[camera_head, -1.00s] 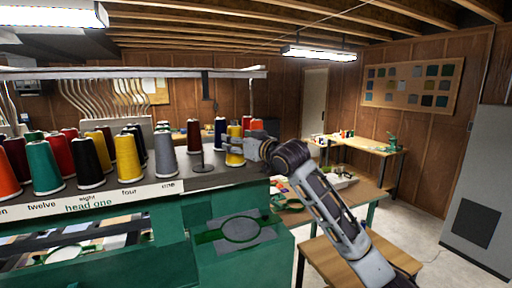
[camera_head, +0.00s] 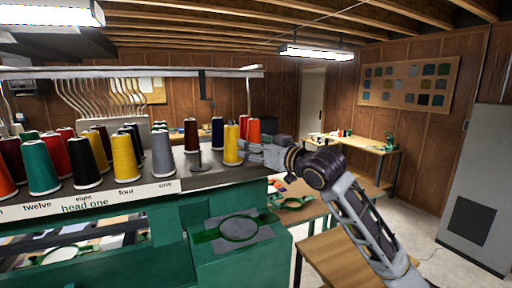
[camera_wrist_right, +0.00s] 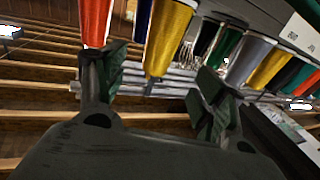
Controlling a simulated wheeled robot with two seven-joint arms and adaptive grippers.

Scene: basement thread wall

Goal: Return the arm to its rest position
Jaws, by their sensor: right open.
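My right arm comes in from the right in the head view. My right gripper (camera_head: 258,151) is open and empty, just right of the yellow cone (camera_head: 233,145) at the right end of the thread rack (camera_head: 215,174). The yellow cone stands upright, apart from the gripper. In the right wrist view the two fingers of my right gripper (camera_wrist_right: 155,88) are spread wide, with a yellow cone (camera_wrist_right: 170,38) beyond the gap between them. My left gripper does not show.
A red-orange cone (camera_head: 253,131) stands close behind the gripper, and a dark blue cone (camera_head: 217,134) behind the yellow one. Several cones line the rack to the left. A wooden table (camera_head: 345,257) stands below the arm. Open floor (camera_head: 430,230) lies to the right.

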